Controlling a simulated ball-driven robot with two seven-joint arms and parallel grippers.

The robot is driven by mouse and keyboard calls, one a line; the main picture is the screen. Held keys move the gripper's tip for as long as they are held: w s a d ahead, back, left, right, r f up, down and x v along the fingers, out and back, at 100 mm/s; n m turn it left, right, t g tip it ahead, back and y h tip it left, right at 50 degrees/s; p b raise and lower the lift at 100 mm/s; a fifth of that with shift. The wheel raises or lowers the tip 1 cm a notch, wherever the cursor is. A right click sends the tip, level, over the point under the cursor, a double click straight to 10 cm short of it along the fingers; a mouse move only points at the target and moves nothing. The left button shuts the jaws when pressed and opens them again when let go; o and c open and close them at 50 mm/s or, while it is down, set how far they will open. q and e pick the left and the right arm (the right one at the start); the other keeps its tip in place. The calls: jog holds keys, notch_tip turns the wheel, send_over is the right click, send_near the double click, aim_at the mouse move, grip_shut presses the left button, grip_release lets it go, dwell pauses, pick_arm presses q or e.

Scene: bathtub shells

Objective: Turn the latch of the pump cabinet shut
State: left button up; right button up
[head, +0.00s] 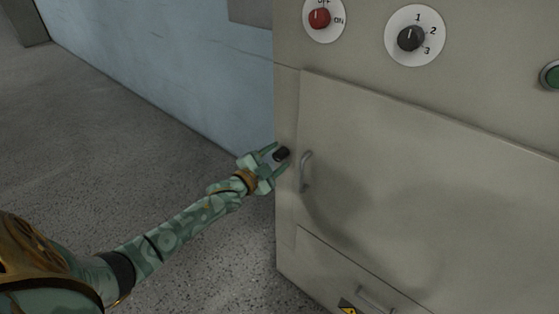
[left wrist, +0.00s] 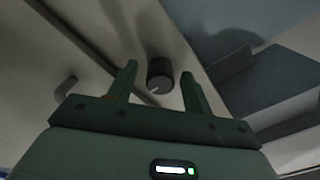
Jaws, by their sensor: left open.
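The pump cabinet (head: 430,180) is beige, with its door (head: 400,160) lying flat in the front. The latch (head: 281,154) is a small dark round knob on the frame, left of the door's grey handle (head: 306,171). My left gripper (head: 282,155) is open at the latch, one finger on each side of it. In the left wrist view the latch (left wrist: 160,75) sits between the two fingers (left wrist: 159,69), with small gaps beside it. A pale mark on its face points to the lower left there. My right gripper is not in view.
Above the door are a red OFF/ON switch (head: 319,18), a dark three-position dial (head: 411,38) and a green button (head: 552,75). A lower panel (head: 350,288) has its own handle. Speckled floor (head: 120,130) left of the cabinet is clear, up to a blue wall (head: 170,60).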

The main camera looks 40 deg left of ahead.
pick_arm(q)
jog(key=shift+w, duration=0.4)
jog(key=c, duration=1)
jog(key=shift+o, duration=0.2)
